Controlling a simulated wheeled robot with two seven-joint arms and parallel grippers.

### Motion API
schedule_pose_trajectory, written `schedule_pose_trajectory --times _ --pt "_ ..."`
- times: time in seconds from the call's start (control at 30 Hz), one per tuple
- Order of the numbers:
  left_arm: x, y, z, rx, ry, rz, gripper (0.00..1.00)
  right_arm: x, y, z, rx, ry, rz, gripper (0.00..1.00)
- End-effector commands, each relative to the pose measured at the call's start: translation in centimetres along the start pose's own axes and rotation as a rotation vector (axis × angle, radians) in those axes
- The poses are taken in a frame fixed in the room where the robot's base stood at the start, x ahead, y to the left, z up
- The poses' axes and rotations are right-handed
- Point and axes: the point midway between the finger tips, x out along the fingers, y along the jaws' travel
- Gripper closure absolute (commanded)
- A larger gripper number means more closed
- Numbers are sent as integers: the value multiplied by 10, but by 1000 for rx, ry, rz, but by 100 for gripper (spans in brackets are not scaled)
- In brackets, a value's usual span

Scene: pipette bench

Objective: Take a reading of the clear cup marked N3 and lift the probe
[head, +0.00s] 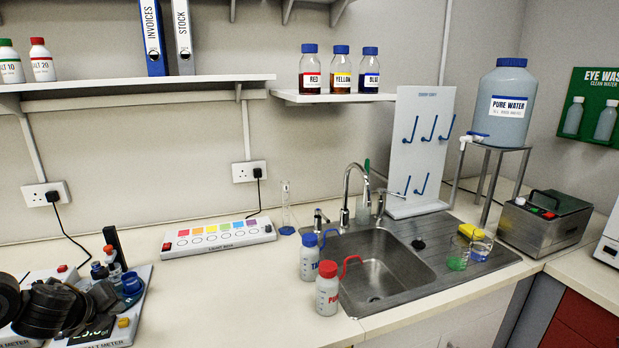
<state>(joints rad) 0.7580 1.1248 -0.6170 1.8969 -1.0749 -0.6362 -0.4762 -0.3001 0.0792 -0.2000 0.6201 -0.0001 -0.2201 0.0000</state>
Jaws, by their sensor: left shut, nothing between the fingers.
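My left gripper (100,298) is at the lower left, low over the meter on the bench. It is shut with nothing between its fingers. My dark arm covers much of that area. The salt meter (128,325) is a pale unit with a lit display and a yellow button, partly hidden under my gripper. A black upright post (115,246) stands behind it. I cannot make out a clear cup marked N3 or the probe there. My right gripper is out of view.
A light box (218,237) lies to the right. Two wash bottles (327,290) stand by the sink (375,270). The front bench between meter and bottles is clear.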

Motion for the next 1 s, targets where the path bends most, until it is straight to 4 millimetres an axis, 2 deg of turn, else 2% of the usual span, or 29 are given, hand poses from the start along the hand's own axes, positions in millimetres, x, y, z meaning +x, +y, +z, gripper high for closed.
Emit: schedule_pose_trajectory --times 0.1,0.43,1.0 --pt "-13 -10 9 0 0 0 100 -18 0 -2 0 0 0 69" --pt "-36 -26 26 0 0 0 100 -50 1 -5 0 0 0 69" --pt "-36 -26 26 0 0 0 100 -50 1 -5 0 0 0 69"
